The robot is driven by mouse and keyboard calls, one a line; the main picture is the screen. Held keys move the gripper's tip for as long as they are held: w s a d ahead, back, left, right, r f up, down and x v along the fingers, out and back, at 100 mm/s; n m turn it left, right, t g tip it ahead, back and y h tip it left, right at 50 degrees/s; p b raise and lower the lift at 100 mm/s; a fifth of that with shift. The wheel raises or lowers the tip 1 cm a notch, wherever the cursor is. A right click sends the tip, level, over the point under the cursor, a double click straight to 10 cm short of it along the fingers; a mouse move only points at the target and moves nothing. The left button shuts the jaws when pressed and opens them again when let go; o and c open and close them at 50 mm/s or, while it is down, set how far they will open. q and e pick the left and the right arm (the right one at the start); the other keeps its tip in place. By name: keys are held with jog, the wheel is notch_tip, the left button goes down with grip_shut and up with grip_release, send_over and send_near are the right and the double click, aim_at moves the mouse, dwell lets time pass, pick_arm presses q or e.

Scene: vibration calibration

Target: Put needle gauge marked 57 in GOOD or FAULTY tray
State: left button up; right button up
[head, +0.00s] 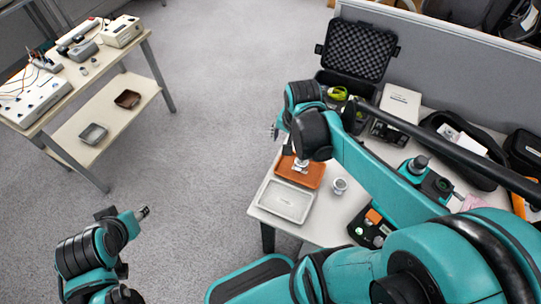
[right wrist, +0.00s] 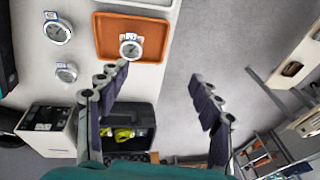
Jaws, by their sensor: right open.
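An orange-brown tray (head: 313,181) and a pale grey-white tray (head: 285,201) lie side by side on the right table. One round needle gauge (right wrist: 131,48) with a white tag sits in the brown tray, near its rim. Two other gauges stand on the bare table in the right wrist view, one larger (right wrist: 57,30) and one smaller (right wrist: 66,73). Their markings are too small to read. My right gripper (right wrist: 165,92) is open and empty, its fingers apart beside the brown tray. My left gripper (head: 143,212) is over the floor, away from both tables; its jaws are unclear.
An open black case (head: 357,50) with a foam lid stands behind my right arm, with other devices around it. A grey partition (head: 450,60) backs the table. A second table (head: 135,45) at left holds instruments, with two small trays on its lower shelf. Floor between is clear.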

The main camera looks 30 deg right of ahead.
jog(key=s+a+r+n+t, duration=0.4)
jog(key=a+n, duration=0.5)
jog(key=n, duration=0.2)
jog(key=shift+s+a+y, duration=0.3)
jog(key=shift+s+a, duration=0.05)
jog(key=shift+s, duration=0.05)
dwell(0.5)
